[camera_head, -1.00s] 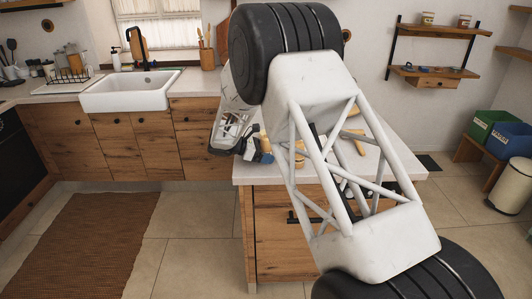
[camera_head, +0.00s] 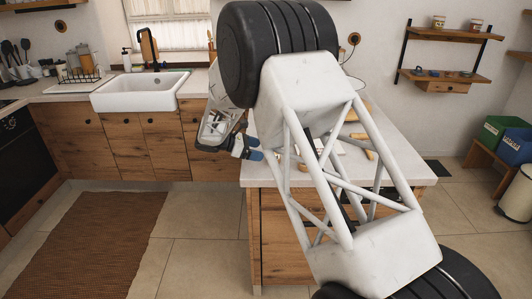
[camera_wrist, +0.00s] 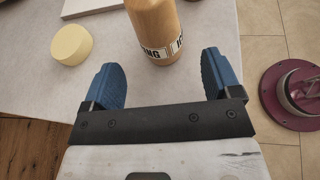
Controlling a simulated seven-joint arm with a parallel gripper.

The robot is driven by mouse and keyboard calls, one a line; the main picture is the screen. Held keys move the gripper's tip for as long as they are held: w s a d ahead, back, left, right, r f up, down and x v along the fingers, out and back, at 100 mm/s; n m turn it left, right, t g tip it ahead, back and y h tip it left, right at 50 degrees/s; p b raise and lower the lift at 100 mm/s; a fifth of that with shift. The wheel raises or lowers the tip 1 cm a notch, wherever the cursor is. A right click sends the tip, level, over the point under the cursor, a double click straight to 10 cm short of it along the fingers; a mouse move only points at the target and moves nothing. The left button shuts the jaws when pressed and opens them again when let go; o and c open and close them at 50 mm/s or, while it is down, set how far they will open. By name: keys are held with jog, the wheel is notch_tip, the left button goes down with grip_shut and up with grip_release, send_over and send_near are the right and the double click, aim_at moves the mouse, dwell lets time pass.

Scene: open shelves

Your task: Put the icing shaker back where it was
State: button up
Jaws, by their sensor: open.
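The icing shaker (camera_wrist: 153,25) is a tan, wood-coloured cylinder with a white label band near its lower end. In the wrist view it stands on the pale counter top, its top cut off by the frame edge. My gripper (camera_wrist: 161,70) has blue fingers spread wide. The shaker is just beyond and between the fingertips, apart from both. In the head view my gripper (camera_head: 250,151) is over the left edge of the island, and I cannot make out the shaker there behind my arm.
The island counter (camera_head: 405,167) holds a pale yellow round object (camera_wrist: 71,45) left of the shaker and a white slab (camera_wrist: 90,6). A purple round object (camera_wrist: 288,100) is on the floor to the right. Wall shelves (camera_head: 448,34) hold two jars. A sink (camera_head: 138,94) is at back left.

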jog(key=shift+v, duration=2.25)
jog(key=shift+d, duration=0.1)
jog(key=s+d+r+m+g+y, duration=0.1)
jog(key=s+d+r+m+y, duration=0.35)
jog(key=s+d+r, duration=0.5)
jog(key=s+d+r+m+g+y, duration=0.25)
jog(key=s+d+r+m, duration=0.3)
jog(key=s+d, duration=0.7)
jog(key=s+d+m+t+y, duration=0.2)
jog(key=s+m, duration=0.3)
jog(key=s, duration=1)
jog(key=s+d+m+t+y, duration=0.1)
jog(key=s+m+y, duration=0.3)
jog(key=s, duration=1.2)
jog(key=shift+s+d+f+m+t, duration=0.3)
jog(key=shift+d+m+t, duration=0.1)
jog(key=shift+d, duration=0.4)
